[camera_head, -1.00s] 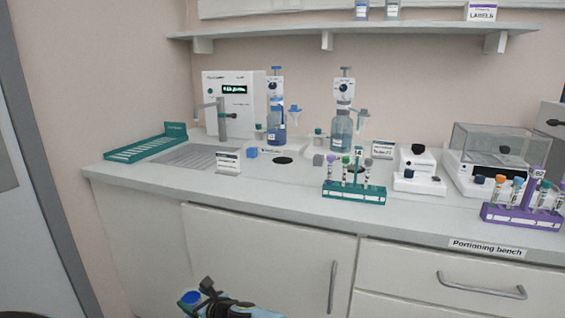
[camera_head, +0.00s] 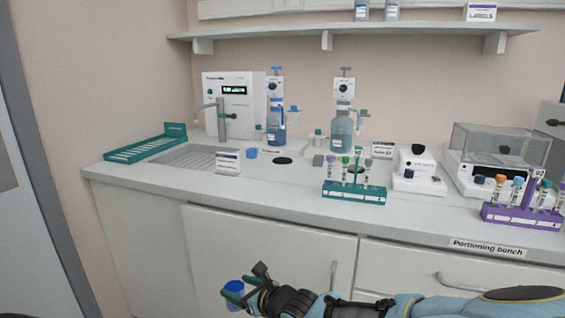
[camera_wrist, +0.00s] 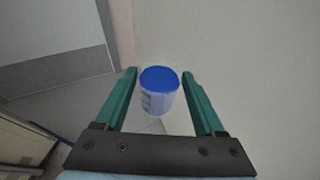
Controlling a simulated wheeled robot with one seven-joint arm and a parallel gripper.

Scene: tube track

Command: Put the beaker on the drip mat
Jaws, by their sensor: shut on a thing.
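The beaker (camera_head: 235,287) is a small clear cup with a blue top surface. My gripper (camera_head: 244,286) is shut on it, in front of the cabinet doors and below the bench top. In the wrist view the beaker (camera_wrist: 159,100) stands between the green fingers of my gripper (camera_wrist: 159,74), with its blue top facing the camera and faint markings on its side. A green ribbed tray (camera_head: 146,149), which looks like the drip mat, lies at the bench's left end. It has a raised green back panel, and its ribbed surface looks empty.
Right of the green tray is a grey ribbed sink area (camera_head: 188,157) with a tap (camera_head: 221,120). A small sign (camera_head: 228,161) stands at its front. Dispenser bottles (camera_head: 341,130), a green tube rack (camera_head: 354,191) and a purple rack (camera_head: 522,214) stand farther right. The bench edge lies above my gripper.

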